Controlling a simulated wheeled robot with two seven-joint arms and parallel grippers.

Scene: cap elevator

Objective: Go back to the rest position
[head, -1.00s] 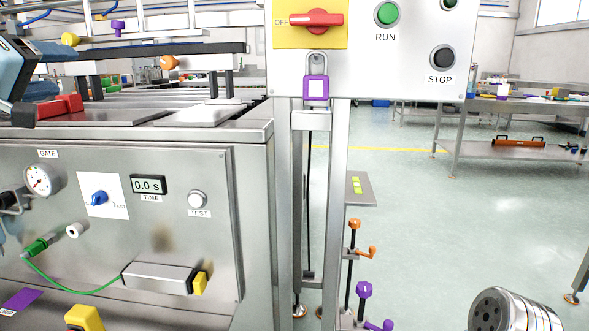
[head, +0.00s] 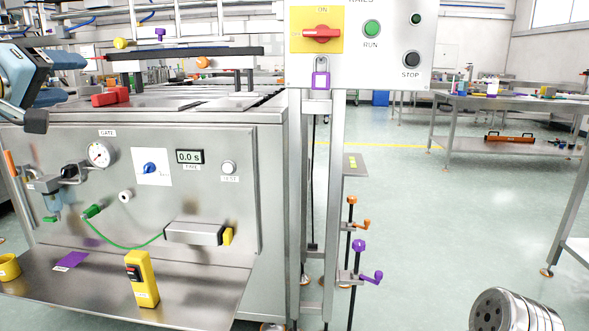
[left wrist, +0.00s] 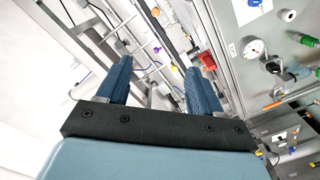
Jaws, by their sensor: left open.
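My left gripper (head: 28,80) is at the left edge of the head view, in front of the upper part of the steel machine (head: 200,118). In the left wrist view its two blue fingers (left wrist: 160,82) are spread wide with nothing between them. The fingers point toward the rails and frame in the background, clear of contact as far as I can tell. My right gripper is in neither view.
A switch panel (head: 385,60) stands on posts at centre. Open floor (head: 450,230) lies right, before a steel table (head: 520,105).

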